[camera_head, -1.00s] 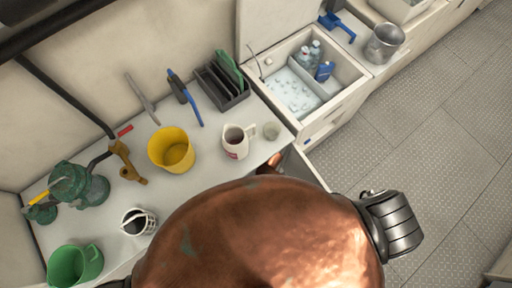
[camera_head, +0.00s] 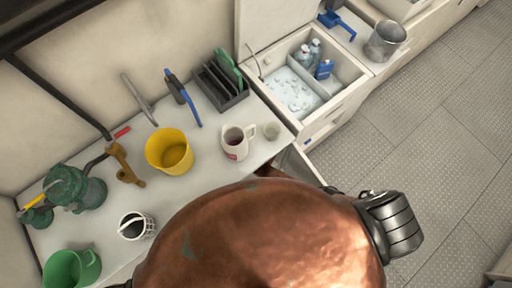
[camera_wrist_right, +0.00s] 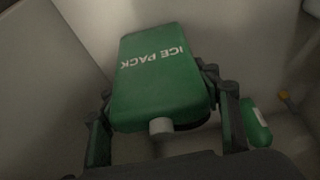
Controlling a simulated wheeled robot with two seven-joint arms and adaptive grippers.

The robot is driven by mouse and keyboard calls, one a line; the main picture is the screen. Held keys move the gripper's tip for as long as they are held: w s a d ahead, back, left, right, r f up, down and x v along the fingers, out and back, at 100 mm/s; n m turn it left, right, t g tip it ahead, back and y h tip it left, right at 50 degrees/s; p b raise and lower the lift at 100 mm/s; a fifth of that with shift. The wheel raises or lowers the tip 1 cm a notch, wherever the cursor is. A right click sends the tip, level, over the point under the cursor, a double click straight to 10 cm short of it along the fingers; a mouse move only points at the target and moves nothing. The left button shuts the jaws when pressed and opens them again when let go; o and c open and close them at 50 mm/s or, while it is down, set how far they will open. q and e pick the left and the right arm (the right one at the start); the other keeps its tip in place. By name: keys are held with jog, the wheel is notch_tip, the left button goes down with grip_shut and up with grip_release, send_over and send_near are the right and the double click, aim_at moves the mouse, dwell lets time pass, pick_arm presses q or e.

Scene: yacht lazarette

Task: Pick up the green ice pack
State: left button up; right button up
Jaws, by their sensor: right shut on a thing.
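The green ice pack (camera_wrist_right: 155,84), with white "ICE PACK" lettering and a pale cap at its near end, is in the right wrist view. My right gripper (camera_wrist_right: 160,100) is shut on it, with one finger at each side. The pack is inside a dim, pale-walled space. In the head view, my own copper-coloured body hides the right gripper and the pack. My left gripper is not in view.
A smaller green item (camera_wrist_right: 256,122) lies right of the right finger. On the counter stand a yellow bucket (camera_head: 169,151), a white mug (camera_head: 238,142), a green jug (camera_head: 72,268) and a dark rack (camera_head: 222,88). An open icebox (camera_head: 339,88) holds bottles.

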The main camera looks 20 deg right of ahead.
jog(key=c, duration=0.6)
jog(key=shift+c, duration=0.3)
jog(key=shift+r, duration=0.15)
